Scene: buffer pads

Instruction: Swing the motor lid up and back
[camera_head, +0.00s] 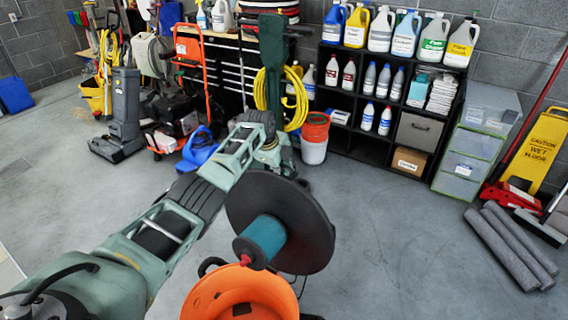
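The motor lid (304,227) is a large dark disc with a teal cylinder (262,240) on its near face and a small red piece at the cylinder's end. It stands steeply tilted above the far side of the orange drum (225,292), whose open top shows at the bottom of the view. My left arm reaches in from the lower left. My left gripper (274,158) is at the lid's upper edge, behind it. Its fingertips are mostly hidden, so I cannot tell whether they grip or only touch the lid. My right gripper is not in view.
Behind are a black shelf (383,93) of bottles, an orange-and-white bucket (315,138), a dark green upright with a yellow cord (259,92), and an orange hand truck (191,60). Grey rolls (507,250) lie at right. The floor right of the lid is clear.

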